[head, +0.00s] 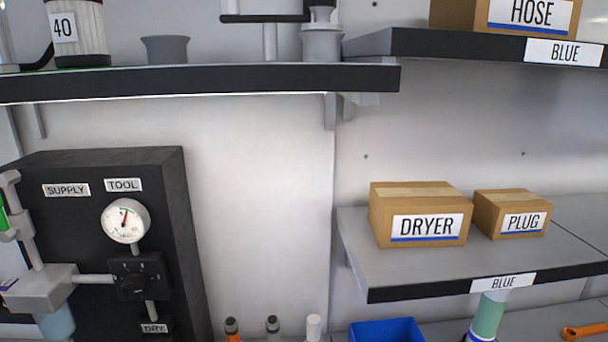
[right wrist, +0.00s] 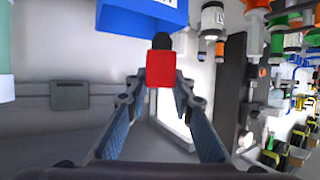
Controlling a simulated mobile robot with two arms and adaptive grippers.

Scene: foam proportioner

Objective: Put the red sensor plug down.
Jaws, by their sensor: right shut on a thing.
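The red sensor plug (right wrist: 161,69) shows in the right wrist view as a red block with a black end. My right gripper (right wrist: 160,86) is shut on it, and the plug sits between the fingertips. What lies directly under the plug cannot be told. The head view shows neither gripper nor the plug. My left gripper is in no view.
A blue bin (head: 386,331) stands at the bottom of the head view; a blue bin (right wrist: 140,14) also shows beyond the plug in the wrist view. DRYER (head: 420,214) and PLUG (head: 512,214) boxes stand on a shelf (head: 400,280). A black gauge panel (head: 80,240) is at left.

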